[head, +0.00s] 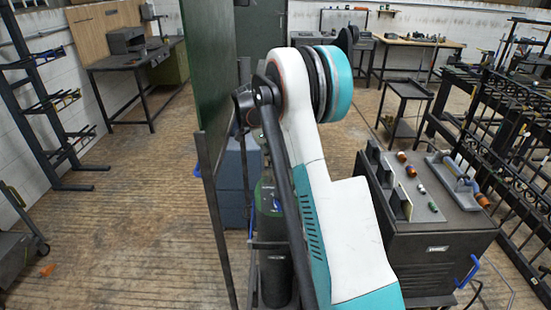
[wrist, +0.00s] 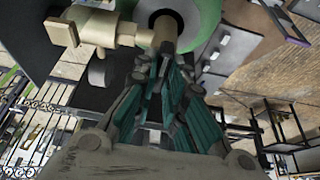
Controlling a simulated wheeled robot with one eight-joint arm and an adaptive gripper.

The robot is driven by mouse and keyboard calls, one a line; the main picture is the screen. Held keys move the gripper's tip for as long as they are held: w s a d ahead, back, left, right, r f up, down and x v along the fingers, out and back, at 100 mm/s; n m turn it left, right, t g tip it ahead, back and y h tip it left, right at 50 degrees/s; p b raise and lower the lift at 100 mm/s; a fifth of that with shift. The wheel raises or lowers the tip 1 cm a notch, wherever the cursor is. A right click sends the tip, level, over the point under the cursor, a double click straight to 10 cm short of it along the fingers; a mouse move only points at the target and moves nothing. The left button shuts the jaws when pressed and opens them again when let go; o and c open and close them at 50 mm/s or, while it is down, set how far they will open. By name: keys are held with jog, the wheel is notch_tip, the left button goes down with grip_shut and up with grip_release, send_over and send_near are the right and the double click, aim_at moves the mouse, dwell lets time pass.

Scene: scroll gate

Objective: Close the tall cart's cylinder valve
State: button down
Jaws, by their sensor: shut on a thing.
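The tall cart's gas cylinder (head: 272,245) stands upright in the head view, dark with a green shoulder, partly behind my arm. Its valve is hidden there by my arm. In the wrist view the green cylinder shoulder (wrist: 207,45) shows at the top, with a brass valve fitting (wrist: 100,28) sticking out to the left. A brownish valve stem (wrist: 164,38) stands at the middle. My gripper (wrist: 166,62) reaches up to it, its fingers shut on the valve part. The exact contact is partly hidden by the fingers.
A dark green panel (head: 210,70) stands upright just left of the cylinder. A rack of bars (head: 500,150) lies further right. Open wooden floor (head: 130,220) is at the left.

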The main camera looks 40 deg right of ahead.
jog(key=c, duration=1.7)
grip_release()
jog(key=shift+o, duration=0.2)
jog(key=shift+r, duration=0.1)
notch_tip(320, 180, up, 10)
